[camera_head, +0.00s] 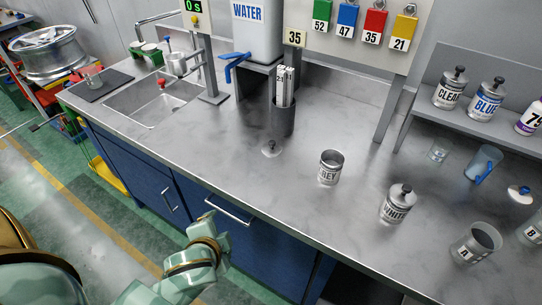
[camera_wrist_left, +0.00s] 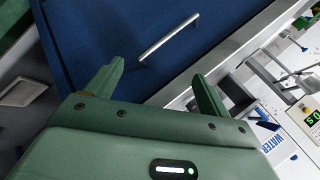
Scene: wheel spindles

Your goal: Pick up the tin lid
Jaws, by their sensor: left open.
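A small round metal lid with a knob (camera_head: 271,149) lies flat on the steel counter in the head view, left of an open tin marked GREY (camera_head: 329,168). My left gripper (camera_head: 207,216) is in front of the counter's front edge, well apart from the metal lid. In the left wrist view its two green fingers (camera_wrist_left: 156,85) are spread with nothing between them, facing the blue cabinet front. No lid is clear in that view. My right gripper is not in view.
A lidded WHITE tin (camera_head: 397,204) and a beaker marked A (camera_head: 475,243) stand to the right. A dark holder (camera_head: 283,118) stands behind the metal lid. The sink (camera_head: 160,103) is at the left. A cabinet handle (camera_head: 229,211) juts out near my left gripper.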

